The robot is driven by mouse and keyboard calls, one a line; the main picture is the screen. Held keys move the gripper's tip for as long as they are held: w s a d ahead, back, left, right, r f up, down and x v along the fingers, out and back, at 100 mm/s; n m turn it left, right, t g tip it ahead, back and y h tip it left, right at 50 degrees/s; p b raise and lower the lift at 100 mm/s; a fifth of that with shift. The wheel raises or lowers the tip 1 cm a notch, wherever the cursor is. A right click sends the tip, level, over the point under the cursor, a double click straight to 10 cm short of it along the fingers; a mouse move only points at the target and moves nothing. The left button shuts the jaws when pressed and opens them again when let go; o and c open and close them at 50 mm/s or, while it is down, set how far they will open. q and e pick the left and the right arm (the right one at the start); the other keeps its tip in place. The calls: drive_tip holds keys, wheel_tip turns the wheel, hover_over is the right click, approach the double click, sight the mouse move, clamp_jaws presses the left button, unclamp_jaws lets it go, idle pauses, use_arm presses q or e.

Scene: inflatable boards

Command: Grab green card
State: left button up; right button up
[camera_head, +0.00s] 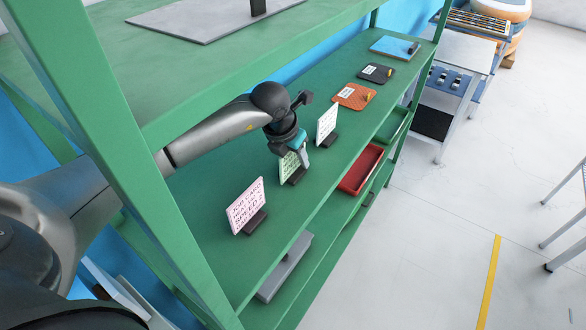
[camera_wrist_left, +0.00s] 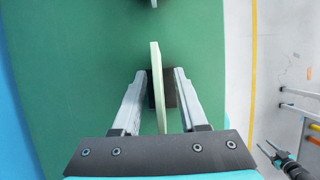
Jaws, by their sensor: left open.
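The green card (camera_head: 287,164) stands upright in a small dark holder on the green shelf, between a pink card (camera_head: 246,205) and a white card (camera_head: 326,124). My left gripper (camera_head: 302,158) is at the green card and covers part of it in the head view. In the left wrist view the green card (camera_wrist_left: 157,85) shows edge-on as a thin pale strip between the two open fingers of my left gripper (camera_wrist_left: 157,75). The dark holder (camera_wrist_left: 171,90) lies beneath it. A gap shows on both sides of the card.
The green shelf (camera_head: 210,247) has a post at the left and a board above. Beyond the white card lie an orange clipboard (camera_head: 353,96), a black clipboard (camera_head: 376,73) and a blue one (camera_head: 394,47). A red tray (camera_head: 361,168) is on a lower level.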

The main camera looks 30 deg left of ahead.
use_arm(q)
clamp_jaws()
idle(0.4)
idle(1.1)
